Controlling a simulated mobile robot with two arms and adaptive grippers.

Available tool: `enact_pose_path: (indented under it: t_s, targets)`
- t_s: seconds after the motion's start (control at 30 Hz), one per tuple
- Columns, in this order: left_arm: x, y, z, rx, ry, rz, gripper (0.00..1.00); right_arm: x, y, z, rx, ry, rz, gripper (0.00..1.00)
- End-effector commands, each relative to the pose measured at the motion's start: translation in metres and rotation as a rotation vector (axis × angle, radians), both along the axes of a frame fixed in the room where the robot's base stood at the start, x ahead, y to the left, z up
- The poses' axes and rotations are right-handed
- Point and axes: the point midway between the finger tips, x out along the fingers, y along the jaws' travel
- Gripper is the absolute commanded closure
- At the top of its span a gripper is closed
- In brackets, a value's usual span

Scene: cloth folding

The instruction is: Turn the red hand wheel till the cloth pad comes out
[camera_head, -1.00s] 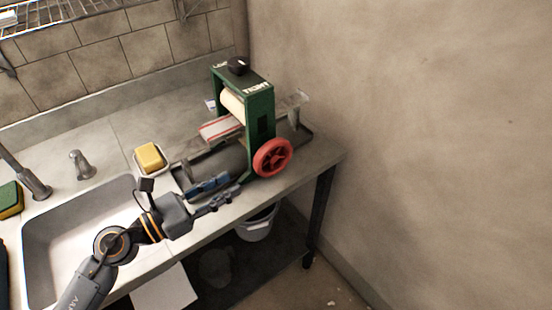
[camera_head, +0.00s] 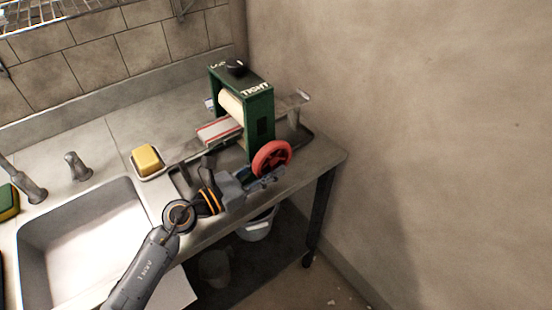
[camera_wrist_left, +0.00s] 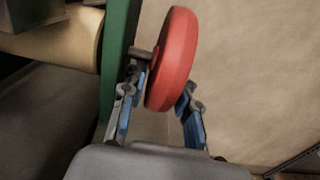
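The red hand wheel (camera_head: 271,158) is on the near right side of a green roller press (camera_head: 262,115). A red-and-white striped cloth pad (camera_head: 219,130) lies at the left side of the press, by its cream roller (camera_head: 231,103); its far end is hidden. My left gripper (camera_head: 266,179) is at the wheel's lower part. In the left wrist view, its blue-padded fingers (camera_wrist_left: 162,95) stand one on each side of the wheel's rim (camera_wrist_left: 174,60). They look open, with a small gap on the left; contact on the right is unclear. My right gripper is not in view.
A dark tray (camera_head: 304,136) lies under the press. A yellow sponge (camera_head: 148,158) sits in a dish left of it. The sink (camera_head: 85,240) is at the left. A wall (camera_head: 420,120) stands to the right. A bucket (camera_head: 258,226) is under the counter.

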Motion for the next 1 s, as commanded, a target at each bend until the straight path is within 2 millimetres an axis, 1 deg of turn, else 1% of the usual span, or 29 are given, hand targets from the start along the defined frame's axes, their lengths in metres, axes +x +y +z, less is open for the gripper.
enact_pose_path:
  t_s: [0.03, 0.2, 0.5, 0.53, 0.67, 0.7, 0.87, 1.0]
  targets:
    - [0.005, -0.006, 0.001, -0.002, 0.0, 0.001, 0.7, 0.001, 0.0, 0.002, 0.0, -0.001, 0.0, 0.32]
    - [0.012, -0.016, 0.0, -0.001, -0.001, 0.0, 0.7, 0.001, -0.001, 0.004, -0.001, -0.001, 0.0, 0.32]
    - [0.013, -0.018, -0.001, 0.001, 0.0, 0.001, 0.7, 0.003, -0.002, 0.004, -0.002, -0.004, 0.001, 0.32]
    - [0.013, -0.018, -0.001, 0.001, 0.0, 0.001, 0.72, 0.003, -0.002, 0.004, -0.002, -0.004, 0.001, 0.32]
    - [0.013, -0.018, -0.001, 0.001, -0.001, 0.001, 0.98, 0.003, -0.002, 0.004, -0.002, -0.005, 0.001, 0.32]
    - [0.013, -0.018, -0.001, 0.0, 0.0, 0.001, 1.0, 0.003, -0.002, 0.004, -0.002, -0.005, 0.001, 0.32]
    - [0.013, -0.018, 0.0, 0.002, 0.001, 0.001, 1.0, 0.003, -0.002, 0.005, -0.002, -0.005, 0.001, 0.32]
    - [0.013, -0.017, 0.002, 0.014, 0.01, 0.001, 1.0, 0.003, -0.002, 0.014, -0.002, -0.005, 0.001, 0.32]
